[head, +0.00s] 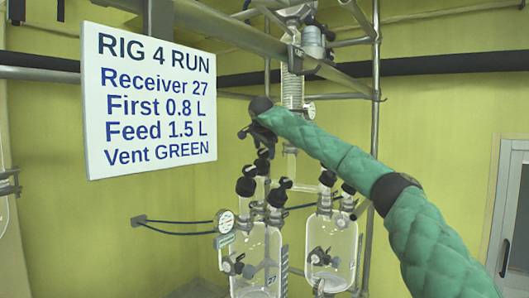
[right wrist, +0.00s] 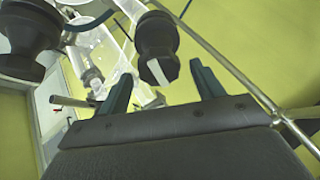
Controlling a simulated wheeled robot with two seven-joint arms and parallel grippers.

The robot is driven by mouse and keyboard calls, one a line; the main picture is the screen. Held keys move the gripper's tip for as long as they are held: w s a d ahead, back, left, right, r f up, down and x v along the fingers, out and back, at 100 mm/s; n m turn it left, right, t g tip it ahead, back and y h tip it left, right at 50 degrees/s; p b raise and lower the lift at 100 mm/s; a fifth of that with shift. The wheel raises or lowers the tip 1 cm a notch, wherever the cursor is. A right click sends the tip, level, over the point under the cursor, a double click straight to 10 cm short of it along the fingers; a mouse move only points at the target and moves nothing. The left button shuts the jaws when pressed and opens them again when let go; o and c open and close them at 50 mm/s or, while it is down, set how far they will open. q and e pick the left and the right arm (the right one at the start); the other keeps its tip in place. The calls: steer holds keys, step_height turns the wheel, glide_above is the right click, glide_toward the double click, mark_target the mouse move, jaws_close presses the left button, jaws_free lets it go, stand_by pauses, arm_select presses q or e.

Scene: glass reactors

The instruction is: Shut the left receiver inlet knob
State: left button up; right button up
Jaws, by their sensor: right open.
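The left receiver (head: 255,262) is a clear glass vessel labelled 27, with several black knobs on its top. One black knob (head: 246,184) is at its upper left and another (head: 277,193) at its upper right; I cannot tell for sure which is the inlet knob. My right gripper (head: 262,143) points down just above these knobs. In the right wrist view the gripper (right wrist: 160,80) is open and empty. A black knob with a white mark (right wrist: 157,48) shows beyond the gap between its fingers, apart from them. My left gripper is not in view.
A second glass receiver (head: 331,252) with black knobs stands to the right. A white sign (head: 150,100) hangs at the left. Metal rails (head: 375,120) and glass tubing surround the gripper. Another large black knob (right wrist: 27,42) is at the left of the wrist view.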

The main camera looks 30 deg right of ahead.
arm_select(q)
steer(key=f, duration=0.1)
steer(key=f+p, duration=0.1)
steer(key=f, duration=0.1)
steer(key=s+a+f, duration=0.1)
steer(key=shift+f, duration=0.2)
arm_select(e)
steer(key=v, duration=0.6)
